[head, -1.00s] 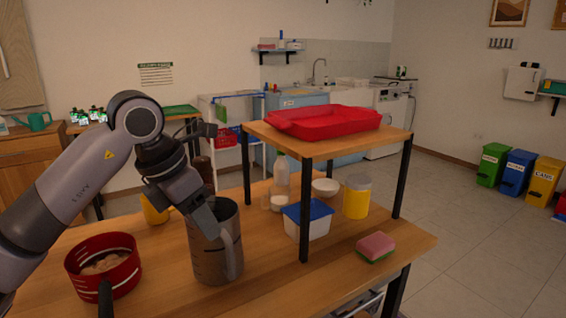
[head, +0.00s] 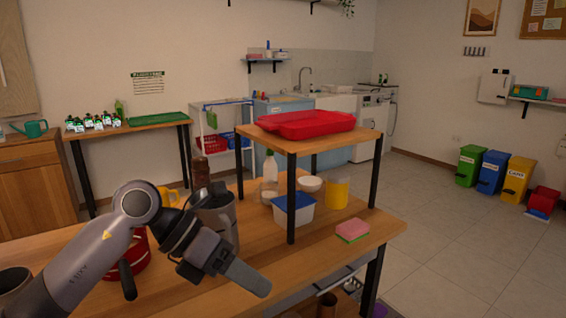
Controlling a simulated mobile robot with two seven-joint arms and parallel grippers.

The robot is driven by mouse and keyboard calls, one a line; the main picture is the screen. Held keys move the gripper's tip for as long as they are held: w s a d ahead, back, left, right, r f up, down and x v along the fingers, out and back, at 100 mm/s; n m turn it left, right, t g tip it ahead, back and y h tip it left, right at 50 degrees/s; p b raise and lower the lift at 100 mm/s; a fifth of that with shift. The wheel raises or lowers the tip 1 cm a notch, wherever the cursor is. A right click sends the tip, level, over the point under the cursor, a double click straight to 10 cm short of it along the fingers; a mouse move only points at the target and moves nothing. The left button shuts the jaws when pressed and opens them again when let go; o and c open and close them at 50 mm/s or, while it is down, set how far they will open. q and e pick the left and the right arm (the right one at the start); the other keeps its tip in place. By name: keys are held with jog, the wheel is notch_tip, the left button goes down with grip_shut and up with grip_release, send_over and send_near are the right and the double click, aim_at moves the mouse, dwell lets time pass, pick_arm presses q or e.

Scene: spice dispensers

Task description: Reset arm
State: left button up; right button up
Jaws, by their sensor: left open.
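My left arm comes in from the left, and my left gripper (head: 246,277) is open and empty over the front of the wooden table (head: 330,252). It points down and to the right, in front of a grey metal pitcher (head: 222,215) that it partly hides. A red pot (head: 142,262) with a dark handle stands behind my forearm and is mostly hidden. My right gripper is not in view.
A raised shelf (head: 365,138) bears a red tray (head: 310,122). Below it stand a blue-lidded box (head: 293,212), a yellow-banded jar (head: 336,193) and a white bottle (head: 269,172). A pink and green sponge (head: 352,230) lies near the right edge.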

pick_arm(q)
jog(key=s+d+r+n+t+h+p, duration=0.2)
jog(key=s+d+r+n+h, duration=0.15)
jog(key=n+h, duration=0.6)
jog(key=w+a+f+n+t+y+p, duration=0.1)
jog(key=a+f+n+t+y+p, duration=0.1)
jog(key=a+f+n+t+y, duration=0.75)
jog(key=a+f+n+t+y+p, duration=0.15)
jog(key=n+t, duration=0.55)
jog(key=n, duration=0.7)
jog(key=s+a+f+n+g+y, duration=0.3)
jog(key=s+f+n+g, duration=0.1)
jog(key=s+f, duration=0.3)
jog(key=s+a+f+n+g+y+p, duration=0.1)
jog(key=s+a+f+n+g+y, duration=0.2)
jog(key=s+f+n, duration=0.3)
notch_tip(320, 180, down, 6)
jog(key=shift+s+a+r+g, duration=0.1)
jog(key=shift+s+a+g, duration=0.35)
jog(key=shift+s+a, duration=0.4)
jog(key=shift+s+d+n, duration=0.1)
jog(key=shift+s+n, duration=0.1)
jog(key=shift+n, duration=0.1)
